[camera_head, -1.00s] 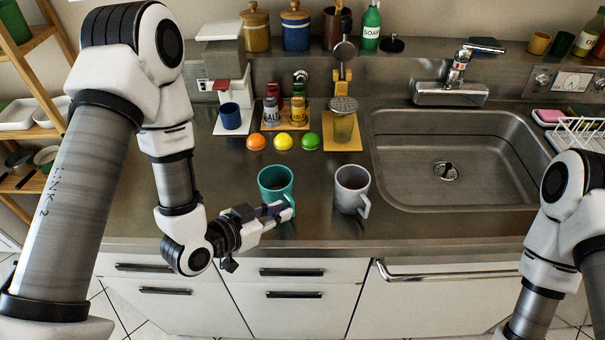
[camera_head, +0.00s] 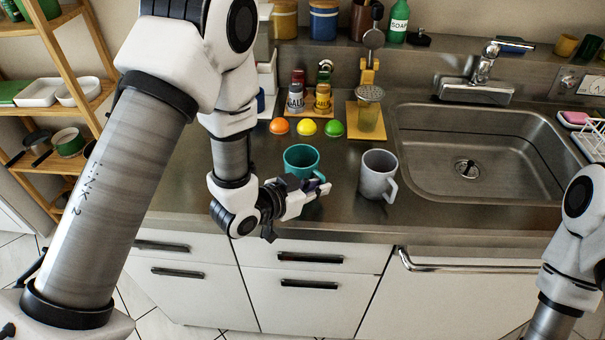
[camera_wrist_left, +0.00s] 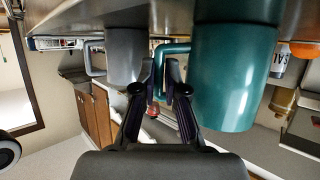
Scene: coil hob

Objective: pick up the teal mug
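The teal mug (camera_head: 301,160) stands upright on the steel counter, left of a grey mug (camera_head: 378,174). My left gripper (camera_head: 318,190) is at its near side, partly covering its lower part. In the left wrist view the teal mug (camera_wrist_left: 235,75) is large at right. Its handle (camera_wrist_left: 172,47) shows at the fingertips of my left gripper (camera_wrist_left: 163,75). The fingers are apart, with the handle's upright bar showing in the gap; I cannot tell whether they touch it. My right arm is at the right edge; its gripper is out of view.
The grey mug is close on the right, with the sink (camera_head: 475,150) beyond. Behind the teal mug lie an orange ball (camera_head: 279,126), a yellow ball (camera_head: 307,127) and a green ball (camera_head: 333,129).

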